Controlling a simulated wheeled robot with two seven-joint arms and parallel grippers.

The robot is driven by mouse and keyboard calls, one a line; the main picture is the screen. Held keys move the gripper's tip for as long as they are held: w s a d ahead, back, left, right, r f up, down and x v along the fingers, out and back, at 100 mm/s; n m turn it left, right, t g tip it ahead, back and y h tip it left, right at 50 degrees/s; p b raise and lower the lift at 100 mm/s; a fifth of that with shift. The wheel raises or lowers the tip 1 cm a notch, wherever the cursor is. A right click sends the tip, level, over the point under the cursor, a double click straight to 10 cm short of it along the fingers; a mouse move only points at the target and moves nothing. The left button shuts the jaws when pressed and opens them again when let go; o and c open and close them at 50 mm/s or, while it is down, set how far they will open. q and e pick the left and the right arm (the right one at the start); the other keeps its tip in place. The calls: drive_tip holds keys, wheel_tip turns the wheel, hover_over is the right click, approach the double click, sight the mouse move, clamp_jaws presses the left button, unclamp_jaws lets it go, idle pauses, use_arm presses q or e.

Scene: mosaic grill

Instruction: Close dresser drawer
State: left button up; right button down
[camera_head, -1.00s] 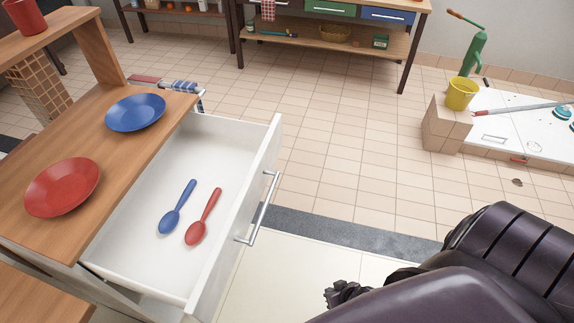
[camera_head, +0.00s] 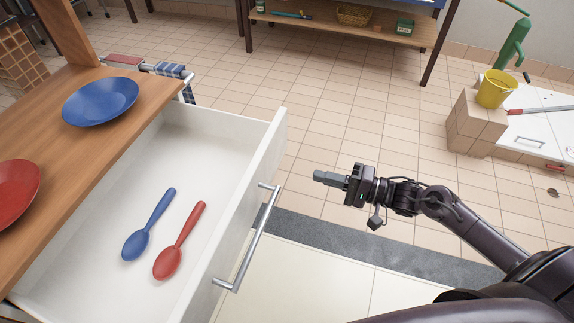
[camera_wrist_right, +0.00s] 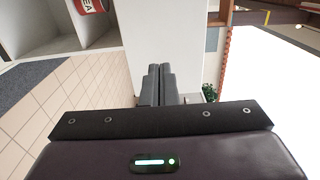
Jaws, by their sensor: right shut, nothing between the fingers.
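The white dresser drawer (camera_head: 268,163) stands pulled out below the wooden dresser top (camera_head: 110,148) in the head view. A silver bar handle (camera_head: 250,243) is on its front face. A blue spoon (camera_head: 149,225) and a red spoon (camera_head: 179,241) lie inside the drawer. My right gripper (camera_head: 317,176) is to the right of the drawer front, shut and empty, with a gap between it and the handle. Its closed fingers also show in the right wrist view (camera_wrist_right: 158,84). My left gripper is not in view.
A blue plate (camera_head: 100,101) and a red plate (camera_head: 15,192) sit on the dresser top. The tiled floor (camera_head: 330,110) beyond the drawer is clear.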

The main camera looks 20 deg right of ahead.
sight(272, 163)
drive_tip(key=x, duration=0.9)
drive_tip(key=shift+w, duration=0.25)
drive_tip(key=shift+w+a+f, duration=0.1)
drive_tip(key=shift+w+a, duration=0.1)
drive_tip(key=shift+a, duration=0.15)
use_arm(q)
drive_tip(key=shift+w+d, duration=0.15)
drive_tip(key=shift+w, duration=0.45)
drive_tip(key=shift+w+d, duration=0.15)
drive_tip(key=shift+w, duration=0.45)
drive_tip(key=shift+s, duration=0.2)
use_arm(e)
drive_tip(key=shift+a, duration=0.1)
